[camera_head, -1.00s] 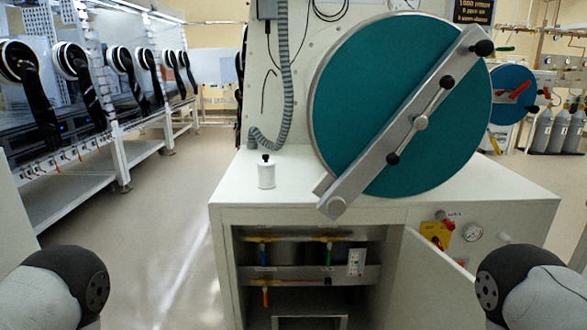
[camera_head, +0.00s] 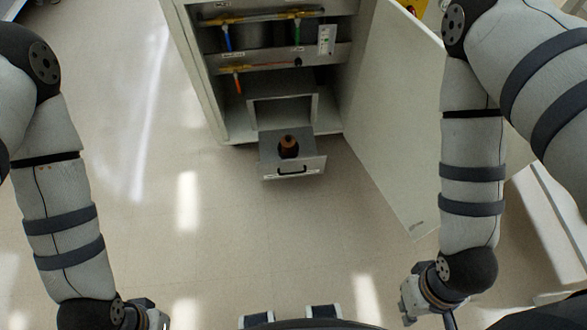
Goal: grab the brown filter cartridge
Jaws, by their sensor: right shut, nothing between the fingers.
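The brown filter cartridge (camera_head: 288,147) stands in a small pulled-out drawer (camera_head: 293,168) at the bottom of the open cabinet. Its top and upper sides show; its lower part is hidden by the drawer front. My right gripper (camera_head: 430,304) is at the lower right, far from the drawer. It is shut and empty, and its fingertips are partly out of the picture. My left gripper (camera_head: 148,316) is at the bottom left edge, also far from the drawer. Its fingers are cut off, so its opening does not show.
The cabinet door (camera_head: 390,110) hangs open to the right of the drawer. A shelf (camera_head: 270,68) with coloured tubes and valves sits inside above the drawer. The floor (camera_head: 240,240) in front and to the left is clear.

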